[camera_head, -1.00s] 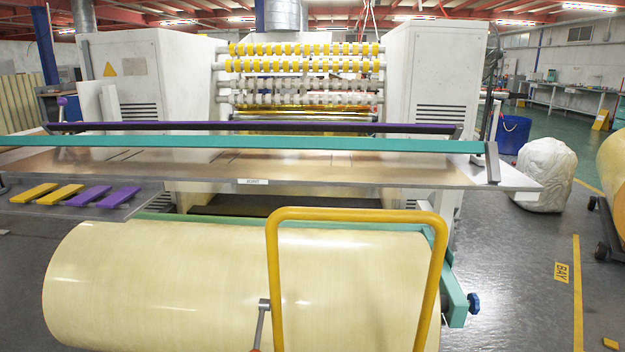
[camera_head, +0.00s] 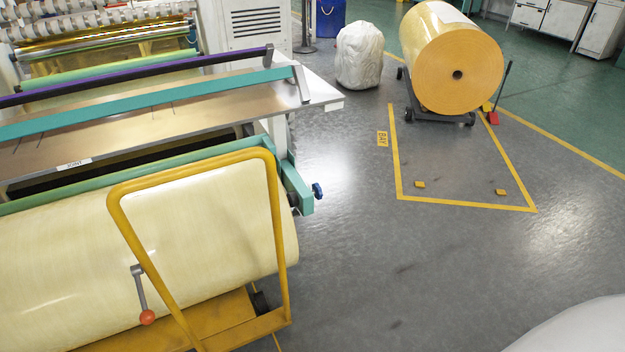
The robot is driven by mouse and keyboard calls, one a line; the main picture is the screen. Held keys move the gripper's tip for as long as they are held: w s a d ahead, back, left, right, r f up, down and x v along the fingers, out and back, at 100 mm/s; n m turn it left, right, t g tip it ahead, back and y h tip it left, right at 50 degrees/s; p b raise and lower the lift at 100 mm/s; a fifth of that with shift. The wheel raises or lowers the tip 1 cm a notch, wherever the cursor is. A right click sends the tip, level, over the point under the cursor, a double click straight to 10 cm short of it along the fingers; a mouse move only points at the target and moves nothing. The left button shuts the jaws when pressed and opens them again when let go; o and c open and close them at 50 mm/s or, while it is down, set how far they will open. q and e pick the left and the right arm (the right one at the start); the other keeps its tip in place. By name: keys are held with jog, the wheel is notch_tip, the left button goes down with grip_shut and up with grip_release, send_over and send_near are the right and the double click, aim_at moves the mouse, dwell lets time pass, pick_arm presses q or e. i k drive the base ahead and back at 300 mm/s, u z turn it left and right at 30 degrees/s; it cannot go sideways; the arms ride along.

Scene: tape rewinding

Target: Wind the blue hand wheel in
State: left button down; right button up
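The blue hand wheel (camera_head: 318,191) is a small dark-blue knob in the head view. It sticks out to the right from the end of the teal bracket (camera_head: 296,187) at the machine's right front corner. It stands just right of the large pale yellow roll (camera_head: 150,255). The floor to the right of the wheel is bare. Neither of my grippers is clearly visible, so nothing of mine touches the wheel in this view.
A yellow tubular handle frame (camera_head: 275,210) with a cart base stands before the roll. A crank with an orange knob (camera_head: 147,317) hangs there. An orange-ended roll (camera_head: 457,75) rests on a dolly behind the marked bay. A white bag (camera_head: 359,55) stands left of it. Grey floor between is clear.

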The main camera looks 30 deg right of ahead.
aim_at(316, 189)
jog(key=z, duration=2.9)
jog(key=i, duration=2.6)
jog(key=u, duration=2.05)
jog(key=i, duration=0.35)
jog(key=u, duration=0.1)
